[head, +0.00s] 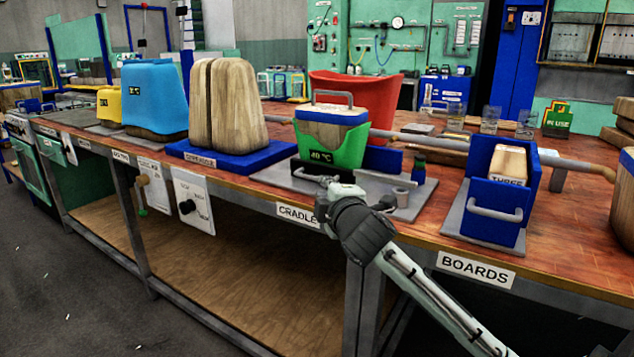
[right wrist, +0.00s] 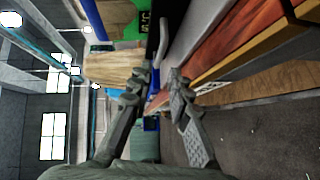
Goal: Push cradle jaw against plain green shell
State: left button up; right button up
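The cradle stands on a grey base plate (head: 408,207) above the CRADLE label. A green shell (head: 343,148) with a dark "°C" readout on its front sits there around a wooden block (head: 330,117) with a grey handle on top. A dark bar with a grey handle (head: 316,178) is low in front of the shell; I cannot tell for sure that it is the jaw. My right gripper (head: 328,190) is just in front of it at the table's edge. In the right wrist view its fingers (right wrist: 163,75) are apart, with nothing seen between them. My left gripper is out of view.
A red shell (head: 372,88) stands behind the green one. Large wooden blocks (head: 225,105) on a blue base are to the left, blue and yellow shells (head: 153,95) beyond. A blue boards holder (head: 492,205) with a grey handle is to the right.

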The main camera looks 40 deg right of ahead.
aim_at(314, 179)
jog(key=x, duration=0.7)
jog(key=shift+w+d, duration=0.1)
jog(key=shift+w, duration=0.3)
grip_shut()
